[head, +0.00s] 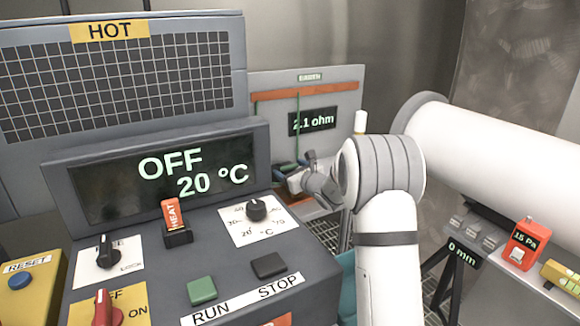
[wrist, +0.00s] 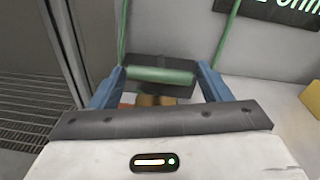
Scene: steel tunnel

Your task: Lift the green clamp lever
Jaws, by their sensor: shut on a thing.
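The green clamp lever (wrist: 160,75) is a short green bar on a dark block in the wrist view. My gripper (wrist: 161,83) has its two blue fingers at the bar's two ends and is shut on it. In the head view my gripper (head: 296,168) is at the foot of the grey panel with the 2.1 ohm display. The lever is small and partly hidden by my gripper there, so its exact tilt cannot be told.
The grey panel (head: 342,88) carries thin green cables and an orange bar. A console (head: 222,268) with knobs and buttons stands close at the left. A large white pipe (head: 490,150) lies at the right. An orange gauge (head: 524,243) reads 15 Pa.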

